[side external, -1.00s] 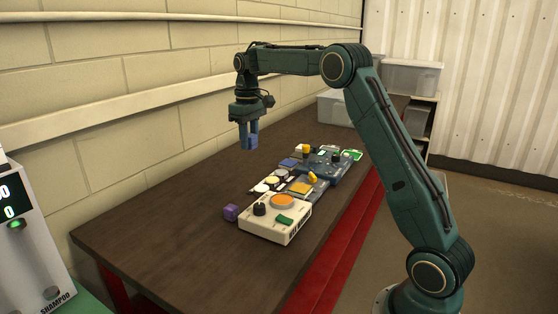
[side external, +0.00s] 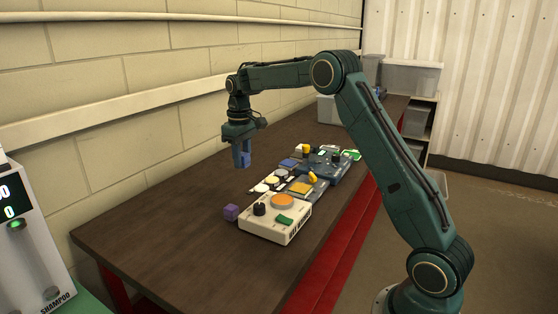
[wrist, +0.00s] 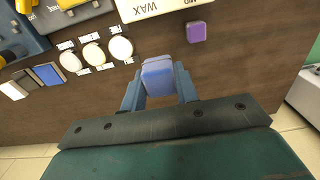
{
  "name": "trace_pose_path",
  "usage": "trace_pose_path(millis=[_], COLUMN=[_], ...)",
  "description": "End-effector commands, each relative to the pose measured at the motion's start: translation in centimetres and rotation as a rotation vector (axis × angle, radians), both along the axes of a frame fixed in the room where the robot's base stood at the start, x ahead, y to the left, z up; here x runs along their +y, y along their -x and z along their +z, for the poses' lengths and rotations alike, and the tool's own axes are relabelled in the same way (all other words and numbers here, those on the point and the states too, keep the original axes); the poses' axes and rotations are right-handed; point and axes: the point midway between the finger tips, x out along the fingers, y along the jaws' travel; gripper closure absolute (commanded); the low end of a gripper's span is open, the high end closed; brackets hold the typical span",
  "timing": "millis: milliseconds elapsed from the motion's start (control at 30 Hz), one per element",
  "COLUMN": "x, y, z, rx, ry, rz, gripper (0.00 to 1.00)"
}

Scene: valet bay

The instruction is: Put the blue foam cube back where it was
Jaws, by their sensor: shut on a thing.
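The blue foam cube (wrist: 158,76) is between the two fingers of my gripper (wrist: 160,88) in the wrist view, and the gripper is shut on it. In the side view my gripper (side external: 242,158) points down and holds the blue cube (side external: 245,159) above the brown bench (side external: 175,225), near the wall side. A purple cube (side external: 231,212) lies on the bench beside the cream control box; it also shows in the wrist view (wrist: 196,32). A flat blue square (wrist: 47,74) lies in a row with pale squares in the wrist view; it also shows in the side view (side external: 288,163).
The cream box (side external: 275,222) has an orange disc and a green button. Pale round pads (wrist: 93,53) lie on labelled cards. Blue-grey units with yellow parts (side external: 325,168) stand farther back. Bare bench lies left of these. Clear bins (side external: 412,78) are at the far end.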

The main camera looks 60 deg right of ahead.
Motion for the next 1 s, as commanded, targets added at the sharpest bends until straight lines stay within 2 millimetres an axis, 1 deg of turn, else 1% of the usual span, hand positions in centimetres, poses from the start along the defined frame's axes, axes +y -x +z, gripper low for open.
trace_pose_path(millis=[33,200,400,533,867,1000], x=[0.0,0.0,0.0,0.0,0.0,0.0], y=[0.1,0.1,0.1,0.0,0.0,0.1], z=[-1.1,-4.3,-7.6,-8.7,-9.4,-10.8], rx=[0.005,0.005,0.002,0.0,0.001,0.003], ry=[-0.002,-0.002,-0.001,0.0,0.0,-0.001], rz=[0.0,0.0,0.0,0.0,0.0,0.0], gripper=[0.88,0.88,0.88,0.88,0.88,0.88])
